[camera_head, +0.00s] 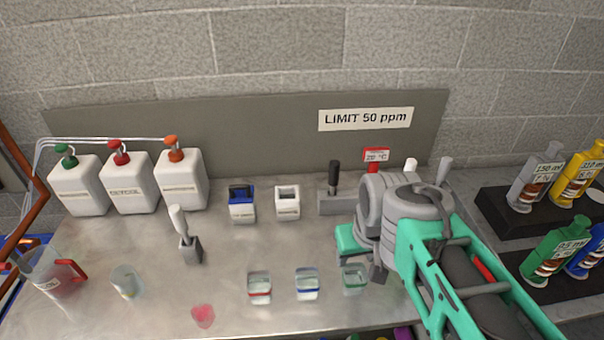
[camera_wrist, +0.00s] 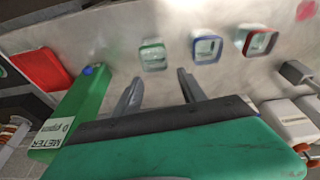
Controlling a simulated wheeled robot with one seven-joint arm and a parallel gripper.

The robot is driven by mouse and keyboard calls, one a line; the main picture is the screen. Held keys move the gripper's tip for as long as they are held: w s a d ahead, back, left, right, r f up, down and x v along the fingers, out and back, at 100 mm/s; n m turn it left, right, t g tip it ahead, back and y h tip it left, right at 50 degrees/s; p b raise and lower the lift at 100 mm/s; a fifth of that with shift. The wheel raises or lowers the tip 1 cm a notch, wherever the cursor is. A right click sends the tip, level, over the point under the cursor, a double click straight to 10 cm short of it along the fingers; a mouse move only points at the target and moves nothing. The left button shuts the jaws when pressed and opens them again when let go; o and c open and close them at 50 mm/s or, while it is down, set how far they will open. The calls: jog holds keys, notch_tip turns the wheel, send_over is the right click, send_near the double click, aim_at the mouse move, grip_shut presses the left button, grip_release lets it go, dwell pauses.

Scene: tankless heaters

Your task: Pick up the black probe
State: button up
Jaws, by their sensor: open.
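The black probe (camera_head: 334,178) stands upright in a grey holder (camera_head: 338,204) near the back of the metal table in the head view. I cannot make it out in the wrist view. My gripper (camera_wrist: 157,82) is open, with two grey fingers apart and nothing visible between them. In the head view my arm comes in from the right, and the hand is just right of and in front of the black probe, apart from it. The fingertips are mostly hidden there.
A white-handled probe (camera_head: 178,220) stands in another holder to the left. Small cups with red (camera_head: 259,288), blue (camera_head: 307,284) and green (camera_head: 354,279) bands line the front. A green meter (camera_wrist: 75,115) shows beside my fingers. Bottles (camera_head: 560,250) stand on racks at right.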

jog(key=w+r+n, duration=0.2)
jog(key=w, duration=0.2)
jog(key=w+r+n+g+p, duration=0.1)
jog(key=w+r+n, duration=0.1)
jog(key=w, duration=0.3)
jog(key=w+r+n, duration=0.2)
jog(key=w+r, duration=0.1)
jog(key=w, duration=0.2)
jog(key=shift+d+r+n+p, duration=0.15)
jog(key=shift+r+n+p, duration=0.15)
jog(key=n+g+p, duration=0.2)
jog(key=n, duration=0.7)
send_over(334, 172)
jog(key=w, duration=0.2)
jog(key=shift+s+d+f, duration=0.2)
jog(key=shift+d+f, duration=0.15)
jog(key=shift+f, duration=0.2)
notch_tip(334, 172, down, 7)
jog(key=shift+s+a+p, duration=0.1)
jog(key=shift+a+p, duration=0.05)
jog(key=shift+p, duration=0.25)
jog(key=shift+f, duration=0.3)
grip_shut()
